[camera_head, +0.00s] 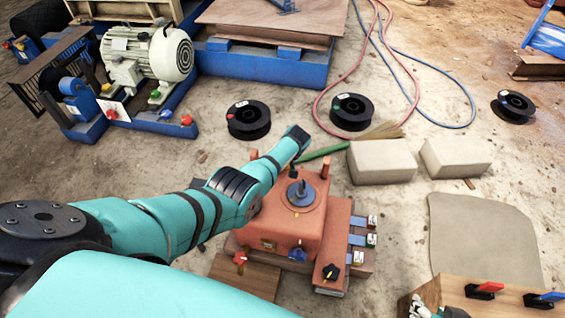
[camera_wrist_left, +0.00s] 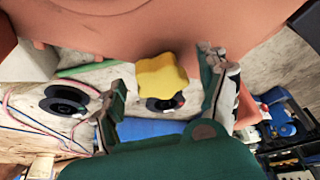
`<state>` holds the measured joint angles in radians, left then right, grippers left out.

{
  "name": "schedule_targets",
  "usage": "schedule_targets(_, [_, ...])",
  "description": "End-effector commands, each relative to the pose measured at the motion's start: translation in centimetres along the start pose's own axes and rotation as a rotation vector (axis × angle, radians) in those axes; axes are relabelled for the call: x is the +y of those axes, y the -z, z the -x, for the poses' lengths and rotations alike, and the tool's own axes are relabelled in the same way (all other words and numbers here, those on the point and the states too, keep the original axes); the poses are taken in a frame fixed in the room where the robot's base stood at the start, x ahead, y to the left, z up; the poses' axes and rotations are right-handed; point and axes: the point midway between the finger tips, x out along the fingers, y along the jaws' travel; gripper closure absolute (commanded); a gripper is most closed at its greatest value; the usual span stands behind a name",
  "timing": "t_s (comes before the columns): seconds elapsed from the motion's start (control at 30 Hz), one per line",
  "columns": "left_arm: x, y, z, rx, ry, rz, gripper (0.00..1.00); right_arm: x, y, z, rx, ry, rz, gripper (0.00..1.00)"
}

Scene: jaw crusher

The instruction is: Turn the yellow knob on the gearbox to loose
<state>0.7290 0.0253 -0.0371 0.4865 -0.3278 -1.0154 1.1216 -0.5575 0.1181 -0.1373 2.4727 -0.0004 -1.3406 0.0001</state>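The orange-red gearbox (camera_head: 297,228) stands on the floor in the middle of the head view. Its yellow lobed knob (camera_wrist_left: 162,77) shows in the left wrist view, on the gearbox underside of that picture (camera_wrist_left: 150,30). The head view does not show the knob. My left gripper (camera_wrist_left: 165,85) is open, with one finger on each side of the knob and a visible gap on both sides. In the head view my left arm reaches past the gearbox and its fingers are hidden. My right gripper (camera_head: 428,308) is partly cut off at the bottom edge; its fingers are unclear.
A black knob (camera_head: 330,271), a red knob (camera_head: 240,258) and small switches (camera_head: 371,239) sit around the gearbox. Behind it are black spools (camera_head: 248,119), pale blocks (camera_head: 382,161) and a green rod (camera_head: 322,152). A wooden box (camera_head: 500,300) with switches stands at lower right.

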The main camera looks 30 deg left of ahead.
Motion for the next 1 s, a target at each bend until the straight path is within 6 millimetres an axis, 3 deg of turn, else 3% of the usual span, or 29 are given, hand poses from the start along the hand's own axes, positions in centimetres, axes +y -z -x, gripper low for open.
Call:
schedule_targets(0.27, [0.1, 0.1, 0.2, 0.003, -0.002, 0.000, 0.24, 0.0, -0.1, 0.0, -0.005, 0.001, 0.000, 0.60])
schedule_targets(0.47, [0.2, 0.1, 1.4, 0.004, -0.004, 0.000, 0.24, 0.0, -0.1, 0.0, -0.003, 0.001, 0.000, 0.60])
schedule_targets(1.0, [0.1, 0.1, 9.8, 0.003, -0.004, 0.000, 0.24, 0.0, -0.1, 0.0, -0.002, 0.000, 0.000, 0.60])
